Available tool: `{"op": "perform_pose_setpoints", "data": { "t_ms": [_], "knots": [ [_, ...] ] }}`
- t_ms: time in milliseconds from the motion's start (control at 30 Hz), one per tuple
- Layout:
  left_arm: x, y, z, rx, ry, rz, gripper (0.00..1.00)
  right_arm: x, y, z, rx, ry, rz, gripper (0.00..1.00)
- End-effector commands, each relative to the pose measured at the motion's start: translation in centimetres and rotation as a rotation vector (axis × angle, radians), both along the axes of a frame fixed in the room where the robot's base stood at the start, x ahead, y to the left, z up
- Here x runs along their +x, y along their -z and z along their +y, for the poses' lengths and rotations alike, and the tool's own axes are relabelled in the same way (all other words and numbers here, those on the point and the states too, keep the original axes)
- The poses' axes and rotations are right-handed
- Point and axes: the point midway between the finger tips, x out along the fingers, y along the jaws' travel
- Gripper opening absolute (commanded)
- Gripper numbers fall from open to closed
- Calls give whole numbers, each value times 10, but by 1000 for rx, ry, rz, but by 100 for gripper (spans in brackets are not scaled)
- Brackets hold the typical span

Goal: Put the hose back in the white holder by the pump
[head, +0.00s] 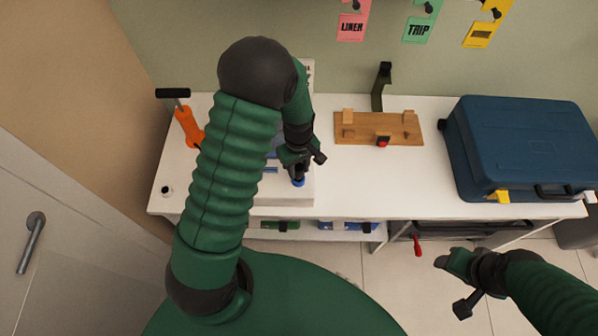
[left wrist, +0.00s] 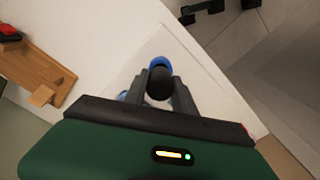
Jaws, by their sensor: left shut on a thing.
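The orange pump (head: 187,125) with a black T-handle stands at the left end of the white bench. Close to it is a small white piece with a dark top (head: 167,190), which may be the holder. My left gripper (head: 298,172) points down over a white raised panel on the bench. In the left wrist view its fingers (left wrist: 158,88) are shut on a black round-ended piece (left wrist: 160,78), with blue (left wrist: 157,63) just beyond it. I cannot tell if this is the hose end. No hose line shows clearly; my left arm hides part of the bench. My right gripper (head: 447,263) is empty, off the bench front.
The white raised panel (head: 270,198) lies under my left gripper. A wooden rack (head: 360,128) with a red-tipped part, a dark bracket (head: 382,85) and a blue case (head: 525,145) stand to the right. Tags (head: 352,27) hang on the wall. Bare bench lies between panel and rack.

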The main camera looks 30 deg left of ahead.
Motion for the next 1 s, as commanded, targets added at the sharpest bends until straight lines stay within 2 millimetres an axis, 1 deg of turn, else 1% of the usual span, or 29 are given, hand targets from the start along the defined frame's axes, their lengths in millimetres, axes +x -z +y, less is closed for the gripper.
{"op": "perform_pose_setpoints", "data": {
  "t_ms": [300,900,1000],
  "knots": [
    [0,-2,0,0,0,0,0,0,-2,0,0,0,0,57],
    [0,-39,0,1,0,0,0,0,-37,0,0,0,0,57],
    [0,-41,0,1,0,0,0,0,-40,0,0,0,0,57]
  ]
}}
